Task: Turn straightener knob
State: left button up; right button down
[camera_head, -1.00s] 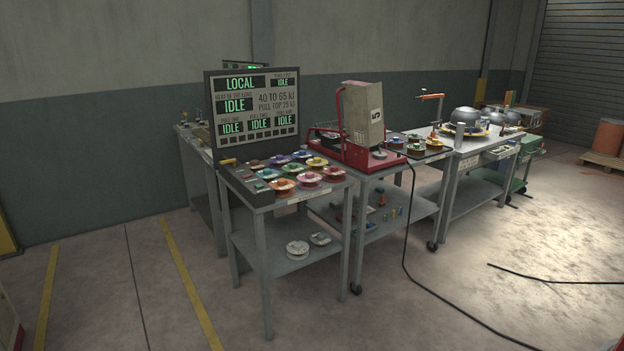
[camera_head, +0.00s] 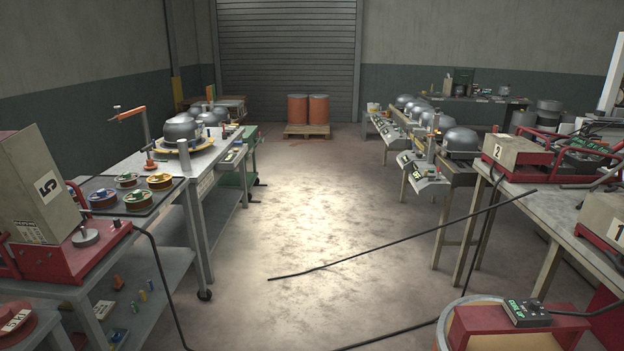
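No knob that I can make out as the straightener knob shows at this distance. A red-framed machine with a beige box marked 5 (camera_head: 32,178) stands on the left bench. Similar machines marked 2 (camera_head: 514,150) and 1 (camera_head: 606,218) stand on the right bench, the latter cut by the picture edge. Small parts on these machines are too small to tell. Neither of my grippers is in view.
A left bench holds a tray of spools (camera_head: 131,193); a cart beyond carries a grey dome (camera_head: 181,130). A drum (camera_head: 445,325) with a small control box (camera_head: 527,312) stands front right. A black cable (camera_head: 400,235) crosses the open middle floor (camera_head: 310,190). Orange barrels (camera_head: 308,108) stand at the back.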

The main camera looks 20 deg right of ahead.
aim_at(534, 306)
jog(key=i+z, duration=0.7)
jog(key=z, duration=0.15)
jog(key=i+j+z, duration=0.1)
jog(key=i+z, duration=0.2)
jog(key=z, duration=0.15)
jog(key=i+j+z, duration=0.3)
jog(key=z, duration=0.15)
jog(key=i+j+z, duration=0.25)
jog(key=z, duration=0.15)
jog(key=i+j+z, duration=0.15)
jog(key=j+z, duration=0.3)
